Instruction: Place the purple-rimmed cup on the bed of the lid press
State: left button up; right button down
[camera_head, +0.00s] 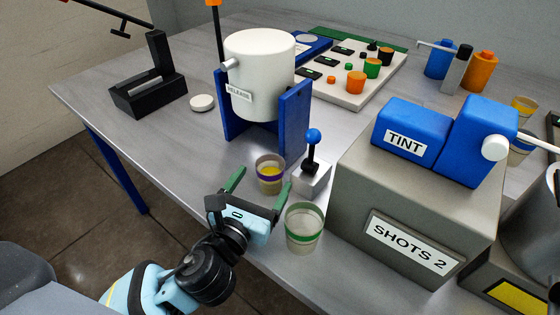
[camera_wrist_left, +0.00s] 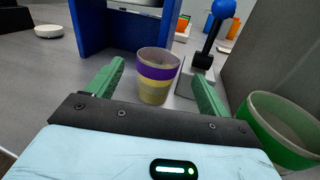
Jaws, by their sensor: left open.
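The purple-rimmed cup (camera_head: 270,174) stands upright on the table, in front of the blue stand, with yellow in it. In the left wrist view the cup (camera_wrist_left: 156,76) has a purple band and sits just beyond and between the open fingers. My left gripper (camera_head: 261,184) is open, its two green fingers on either side of the near side of the cup, not closed on it. The black lid press (camera_head: 148,92) stands at the far left of the table, with its lever arm raised; its low bed (camera_head: 148,95) looks empty. My right gripper does not show.
A green-banded cup (camera_head: 304,228) stands close to the right of my left gripper. A blue-knobbed lever box (camera_head: 312,176) is right behind it. The white release vessel (camera_head: 261,75) on its blue stand (camera_head: 295,118) is behind the cup. A white disc (camera_head: 202,103) lies near the press.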

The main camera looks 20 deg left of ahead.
aim_at(275, 156)
pick_arm(q)
jog(key=shift+s+r, duration=0.15)
jog(key=shift+w, duration=0.3)
jog(key=shift+w+d, duration=0.1)
jog(key=shift+w, duration=0.9)
jog(key=w, duration=0.5)
jog(key=shift+d+r, duration=0.1)
jog(key=shift+r, duration=0.15)
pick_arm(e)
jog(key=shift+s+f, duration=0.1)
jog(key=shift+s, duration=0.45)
pick_arm(q)
jog(key=c, duration=1.1)
jog(key=shift+c, duration=0.2)
